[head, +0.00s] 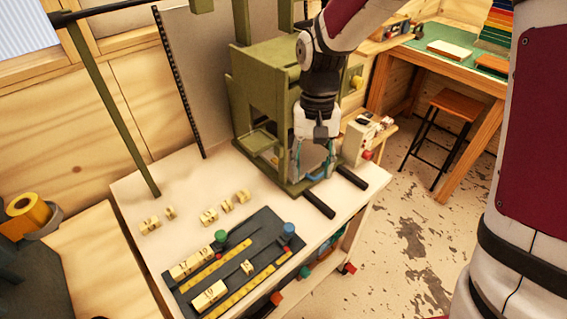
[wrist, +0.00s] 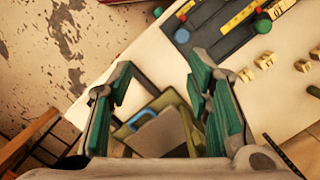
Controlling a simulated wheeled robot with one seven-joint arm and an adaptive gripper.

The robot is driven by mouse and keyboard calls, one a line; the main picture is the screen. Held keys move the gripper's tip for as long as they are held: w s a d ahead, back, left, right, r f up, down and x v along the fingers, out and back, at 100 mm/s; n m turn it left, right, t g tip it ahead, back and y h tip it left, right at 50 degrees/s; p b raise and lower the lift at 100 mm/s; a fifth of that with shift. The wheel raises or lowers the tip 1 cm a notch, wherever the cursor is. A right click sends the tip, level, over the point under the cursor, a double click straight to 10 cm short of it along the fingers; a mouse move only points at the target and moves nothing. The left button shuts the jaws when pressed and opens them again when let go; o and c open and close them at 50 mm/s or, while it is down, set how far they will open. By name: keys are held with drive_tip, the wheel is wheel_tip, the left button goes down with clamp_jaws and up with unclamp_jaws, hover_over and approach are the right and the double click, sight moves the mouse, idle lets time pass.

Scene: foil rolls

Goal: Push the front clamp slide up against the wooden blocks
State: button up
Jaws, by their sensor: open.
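A dark clamp board (head: 222,278) with yellow scales lies at the table's near edge in the head view. Lettered wooden blocks (head: 209,296) stand in rows on its left half. A small pale piece (head: 247,268) sits apart from them to the right, in the front row. A blue knob (head: 288,230) and a green knob (head: 220,236) stand on the board; both also show in the wrist view, blue knob (wrist: 181,36) and green knob (wrist: 263,27). I cannot tell which part is the front clamp slide. My gripper (head: 313,172) is open and empty, to the right of the board before the green press.
The green press (head: 262,105) stands at the back of the pale table (head: 150,185). Several loose wooden blocks (head: 209,216) lie behind the board. Two black bars (head: 318,205) project at the table's right edge. A stool (head: 455,110) stands on the floor beyond.

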sight(289, 227)
drive_tip(key=shift+s+a+f+m+g+p, duration=0.1)
drive_tip(key=shift+s+a+f+g, duration=0.5)
drive_tip(key=shift+f, duration=2.55)
drive_tip(key=shift+w+a+f+m+g+p, duration=0.15)
drive_tip(key=shift+a+f, duration=0.8)
drive_tip(key=shift+f, duration=2.2)
drive_tip(key=shift+s+a+f+m+g+p, duration=0.2)
drive_tip(key=shift+a+f+g, duration=0.45)
drive_tip(key=shift+f, duration=2.5)
drive_tip(key=shift+a, duration=0.15)
drive_tip(key=shift+s, duration=0.1)
clamp_jaws()
